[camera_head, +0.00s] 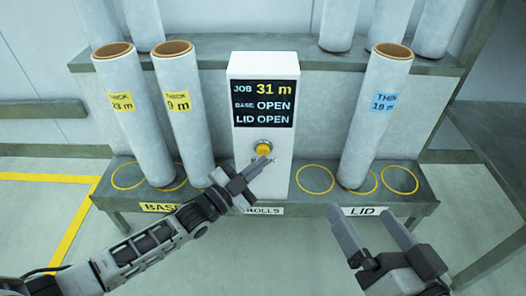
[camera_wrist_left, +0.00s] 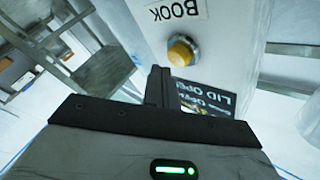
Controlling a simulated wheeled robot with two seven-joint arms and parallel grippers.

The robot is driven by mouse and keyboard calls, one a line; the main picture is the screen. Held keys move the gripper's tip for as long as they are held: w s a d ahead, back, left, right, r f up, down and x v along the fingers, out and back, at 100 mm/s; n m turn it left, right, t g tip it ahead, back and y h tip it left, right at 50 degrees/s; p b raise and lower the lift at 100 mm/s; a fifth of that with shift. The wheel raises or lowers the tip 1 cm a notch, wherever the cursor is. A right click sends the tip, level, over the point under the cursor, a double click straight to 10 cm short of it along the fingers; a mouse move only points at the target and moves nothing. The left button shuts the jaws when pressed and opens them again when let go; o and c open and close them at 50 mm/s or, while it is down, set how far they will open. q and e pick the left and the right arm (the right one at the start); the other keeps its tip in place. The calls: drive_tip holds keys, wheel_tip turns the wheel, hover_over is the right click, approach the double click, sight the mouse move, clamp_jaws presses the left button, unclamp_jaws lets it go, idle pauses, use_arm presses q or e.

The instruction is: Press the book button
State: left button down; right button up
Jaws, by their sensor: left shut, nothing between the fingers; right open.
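The book button is a yellow round button (camera_head: 264,149) in a silvery ring on the front of a white post (camera_head: 279,180). The BOOK label beneath it is partly covered by my left gripper (camera_head: 262,164). That gripper is shut and empty, its tips just below the button. In the left wrist view the button (camera_wrist_left: 181,51) lies just beyond the closed fingertips (camera_wrist_left: 159,72), and the BOOK label (camera_wrist_left: 176,10) is readable. I cannot tell whether the tips touch the button. My right gripper (camera_head: 360,211) is open and empty at the lower right, in front of the rack.
The post's screen (camera_head: 263,103) reads JOB 31 m, BASE OPEN, LID OPEN. Rolls marked 23 m (camera_head: 134,125) and 9 m (camera_head: 187,125) stand left of it, and one marked 19 m (camera_head: 372,125) stands right. Empty yellow rings (camera_head: 315,179) mark the grey rack shelf (camera_head: 290,207).

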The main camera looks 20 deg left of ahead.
idle(0.4)
use_arm(q)
drive_tip(key=shift+w+a, duration=0.1)
drive_tip(key=shift+w, duration=0.35)
drive_tip(key=shift+w+a+b, duration=0.2)
drive_tip(key=shift+w+b, duration=0.2)
drive_tip(key=shift+w, duration=0.05)
idle(0.6)
idle(0.4)
drive_tip(key=shift+s+d+p, duration=0.3)
drive_tip(key=shift+s+p, duration=0.4)
drive_tip(key=shift+s, duration=0.2)
drive_tip(key=shift+s+d+p, duration=0.25)
drive_tip(key=shift+s+p, duration=0.25)
drive_tip(key=shift+s, duration=0.3)
drive_tip(key=shift+s+d+p, duration=0.2)
drive_tip(key=shift+s+p, duration=0.25)
drive_tip(key=shift+s, duration=0.35)
drive_tip(key=shift+s+d+p, duration=0.25)
drive_tip(key=shift+s+p, duration=0.25)
drive_tip(key=shift+s, duration=0.3)
